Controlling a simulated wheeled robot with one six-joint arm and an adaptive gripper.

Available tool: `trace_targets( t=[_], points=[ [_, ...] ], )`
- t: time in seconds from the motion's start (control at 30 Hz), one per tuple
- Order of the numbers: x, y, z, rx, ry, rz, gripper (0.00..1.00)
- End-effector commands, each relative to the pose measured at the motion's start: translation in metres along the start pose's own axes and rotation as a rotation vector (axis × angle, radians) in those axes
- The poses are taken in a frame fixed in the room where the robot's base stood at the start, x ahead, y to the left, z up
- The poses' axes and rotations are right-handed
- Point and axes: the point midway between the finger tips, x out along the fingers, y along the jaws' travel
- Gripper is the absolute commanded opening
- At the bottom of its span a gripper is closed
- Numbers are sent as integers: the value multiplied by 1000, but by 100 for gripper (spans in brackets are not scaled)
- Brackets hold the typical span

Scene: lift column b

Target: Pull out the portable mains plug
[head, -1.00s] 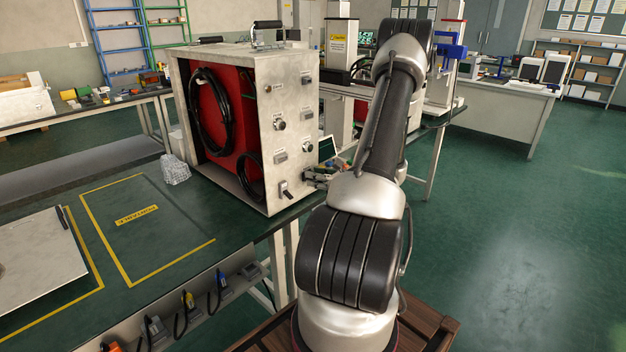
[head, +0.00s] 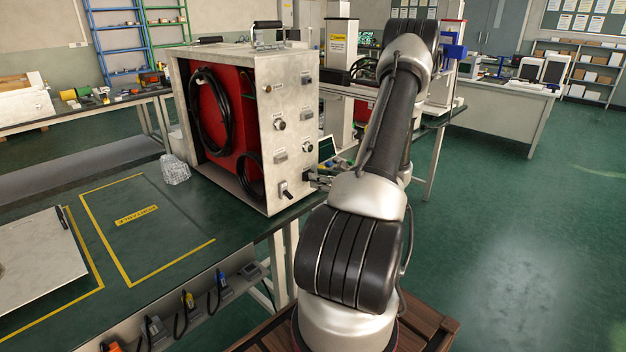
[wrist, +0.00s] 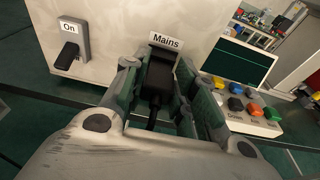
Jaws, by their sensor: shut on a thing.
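The black mains plug (wrist: 158,82) shows in the wrist view just below the "Mains" label (wrist: 166,41) on the pale front panel. Its dark cable runs back toward my wrist. My gripper (wrist: 155,92) is shut on the plug, one finger on each side. The plug lies against the panel; the fingers and plug body hide the socket, so I cannot tell how deep it sits. In the head view my gripper (head: 316,180) is at the lower right edge of the metal portable unit (head: 283,105), and the plug is too small to make out clearly.
A black switch (wrist: 69,52) labelled "On" is left of the plug. A device with a dark screen (wrist: 238,62) and coloured buttons is close on the right. A crumpled clear object (head: 175,170) lies left of the unit. The marked bench area (head: 150,245) is mostly clear.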

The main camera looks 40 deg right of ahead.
Motion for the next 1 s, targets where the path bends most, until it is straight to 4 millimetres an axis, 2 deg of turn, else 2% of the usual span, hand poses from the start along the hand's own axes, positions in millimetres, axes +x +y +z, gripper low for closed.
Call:
trace_targets(
  t=[1.0],
  points=[
    [-55, 0, -13, 1, 0, -1, 0]
  ],
)
